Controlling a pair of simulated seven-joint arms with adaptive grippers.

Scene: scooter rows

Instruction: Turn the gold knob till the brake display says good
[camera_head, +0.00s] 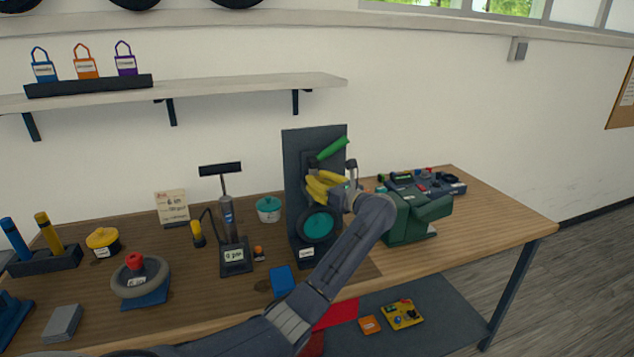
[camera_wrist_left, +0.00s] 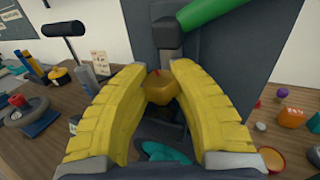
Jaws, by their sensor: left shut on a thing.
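The gold knob (camera_wrist_left: 162,90) shows in the left wrist view on the front of the dark upright board (camera_wrist_left: 225,60), below a grey block. My left gripper (camera_wrist_left: 160,74) has its two yellow fingers closed around the knob, one on each side. In the head view my left gripper (camera_head: 324,186) is at the board (camera_head: 300,165), above a teal-centred wheel (camera_head: 319,226) and below the green handle (camera_head: 332,148); the knob is hidden there by the fingers. A small white label (camera_head: 307,252) sits at the board's foot; its text is too small to read. I cannot make out the brake display's reading.
A pump (camera_head: 228,220) with a gauge plate stands left of the board, near a teal pot (camera_head: 269,208) and a blue block (camera_head: 283,280). A green machine (camera_head: 415,218) stands close on the right. The table (camera_head: 500,218) is clear at its right end.

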